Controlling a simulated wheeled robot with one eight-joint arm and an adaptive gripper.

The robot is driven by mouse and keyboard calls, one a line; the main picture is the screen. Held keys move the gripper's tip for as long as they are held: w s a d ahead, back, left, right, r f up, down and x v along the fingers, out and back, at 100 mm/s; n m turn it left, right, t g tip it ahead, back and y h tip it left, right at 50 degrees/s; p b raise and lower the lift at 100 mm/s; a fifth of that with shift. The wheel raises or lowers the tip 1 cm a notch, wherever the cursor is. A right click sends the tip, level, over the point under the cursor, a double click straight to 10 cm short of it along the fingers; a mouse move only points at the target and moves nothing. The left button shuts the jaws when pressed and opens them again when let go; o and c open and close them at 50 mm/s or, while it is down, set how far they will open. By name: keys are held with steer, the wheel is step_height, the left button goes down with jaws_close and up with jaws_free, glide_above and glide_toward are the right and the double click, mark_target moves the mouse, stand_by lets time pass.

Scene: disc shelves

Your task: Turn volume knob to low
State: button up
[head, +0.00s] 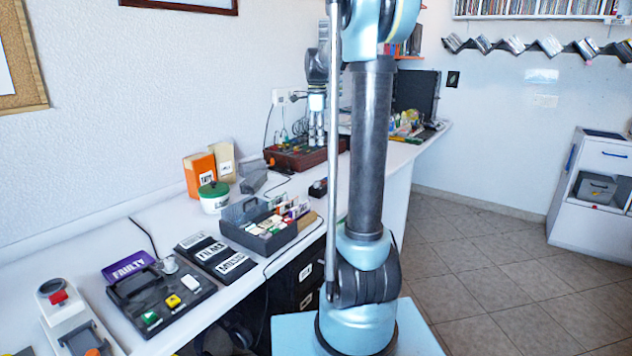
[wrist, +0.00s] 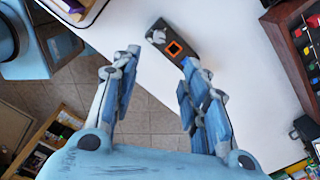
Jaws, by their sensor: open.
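No knob is plainly marked as volume. A red-brown control box (head: 292,157) with small coloured controls stands on the far counter in the head view. Part of a similar box shows at the right edge of the wrist view (wrist: 283,58); its knobs are too small to tell apart. My gripper (head: 316,138) hangs pointing down at this box in the head view. In the wrist view my gripper (wrist: 160,62) is open, its fingers apart and empty. A small black device (wrist: 172,45) with an orange square and a grey piece lies just beyond the fingertips.
On the near counter stand a black panel (head: 160,298) with coloured buttons and a pale knob (head: 169,264), a grey card box (head: 270,240), a green-lidded pot (head: 214,197) and an orange binder (head: 200,175). White counter beside the small device is clear.

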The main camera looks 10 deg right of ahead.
mark_target(317, 181)
step_height(317, 181, down, 17)
steer(key=shift+r, duration=0.1)
stand_by(0.6)
jaws_close()
